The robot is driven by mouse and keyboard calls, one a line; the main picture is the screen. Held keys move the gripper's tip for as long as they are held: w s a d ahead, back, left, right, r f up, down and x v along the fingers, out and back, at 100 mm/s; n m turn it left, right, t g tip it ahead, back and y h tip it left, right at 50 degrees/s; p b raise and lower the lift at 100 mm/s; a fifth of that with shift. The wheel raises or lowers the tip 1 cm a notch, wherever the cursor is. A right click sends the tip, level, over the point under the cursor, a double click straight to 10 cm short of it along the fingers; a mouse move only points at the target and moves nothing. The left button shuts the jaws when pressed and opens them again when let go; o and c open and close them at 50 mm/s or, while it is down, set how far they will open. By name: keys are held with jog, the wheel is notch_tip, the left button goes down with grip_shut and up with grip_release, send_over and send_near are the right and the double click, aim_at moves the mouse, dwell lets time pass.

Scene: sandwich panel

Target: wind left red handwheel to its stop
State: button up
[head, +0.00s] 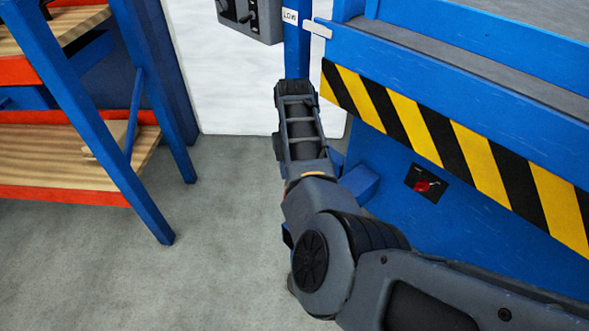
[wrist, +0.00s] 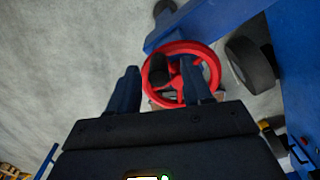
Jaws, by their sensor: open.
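A red handwheel (wrist: 208,57) shows in the wrist view, just beyond the fingertips of my gripper (wrist: 160,75). It has a red rim, spokes and a dark knob (wrist: 158,70) that appears between the two fingers. The fingers are apart, with the knob in the gap; I cannot tell whether either touches it. The right finger overlaps the wheel and hides part of its lower right side. In the head view my arm hides the handwheel and the fingers.
A blue machine (head: 455,70) with a yellow and black striped edge (head: 440,130) stands right of my arm. It carries a small red switch (head: 421,187). A blue rack with wooden shelves (head: 70,160) stands at left. A dark caster (wrist: 250,63) sits right of the wheel. Grey floor (head: 215,260) is clear between.

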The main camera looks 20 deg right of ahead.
notch_tip(320, 180, up, 6)
jog(key=shift+r, duration=0.25)
dwell(0.5)
